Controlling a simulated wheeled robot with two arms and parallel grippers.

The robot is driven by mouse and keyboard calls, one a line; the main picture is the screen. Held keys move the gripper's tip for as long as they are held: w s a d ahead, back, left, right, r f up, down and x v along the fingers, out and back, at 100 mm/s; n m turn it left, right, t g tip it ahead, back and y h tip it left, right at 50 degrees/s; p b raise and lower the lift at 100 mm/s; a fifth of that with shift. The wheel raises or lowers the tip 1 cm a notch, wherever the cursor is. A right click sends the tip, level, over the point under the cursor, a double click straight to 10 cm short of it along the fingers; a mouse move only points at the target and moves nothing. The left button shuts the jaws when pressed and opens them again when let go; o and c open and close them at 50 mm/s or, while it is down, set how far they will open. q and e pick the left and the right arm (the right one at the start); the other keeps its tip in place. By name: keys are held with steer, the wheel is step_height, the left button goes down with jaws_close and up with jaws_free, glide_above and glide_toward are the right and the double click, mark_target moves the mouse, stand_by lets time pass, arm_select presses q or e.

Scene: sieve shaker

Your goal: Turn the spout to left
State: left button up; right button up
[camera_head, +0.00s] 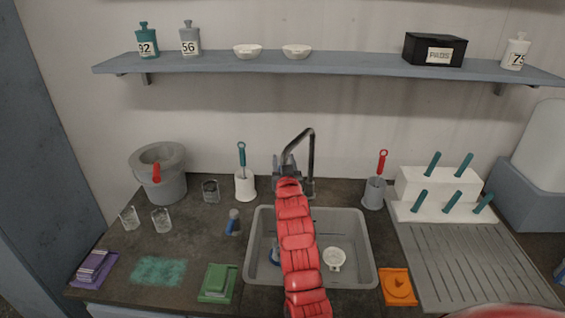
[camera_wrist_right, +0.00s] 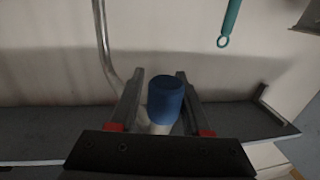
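The tap's grey spout (camera_head: 311,151) rises behind the sink and bends over toward the left and front. My right arm reaches up over the sink, with its gripper (camera_head: 288,166) at the spout's free end. The right wrist view appears upside down; the metal pipe (camera_wrist_right: 104,50) curves in at left. A blue cylindrical end (camera_wrist_right: 166,98) sits between the fingers of my right gripper (camera_wrist_right: 158,78). The fingers are apart, with a gap visible on the left side; contact on the right cannot be told. My left gripper is not in view.
The sink (camera_head: 362,240) holds a white cup (camera_head: 334,259). A teal-handled brush (camera_head: 242,157) stands left of the tap, and a red-handled brush (camera_head: 382,163) stands right. The shelf (camera_head: 340,65) runs above. A small blue bottle (camera_head: 233,222) stands left of the sink.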

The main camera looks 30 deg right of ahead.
steer(key=shift+o, duration=1.1)
steer(key=shift+d, duration=0.1)
steer(key=v, duration=1.7)
steer(key=shift+s+p, duration=0.15)
steer(key=shift+p, duration=0.2)
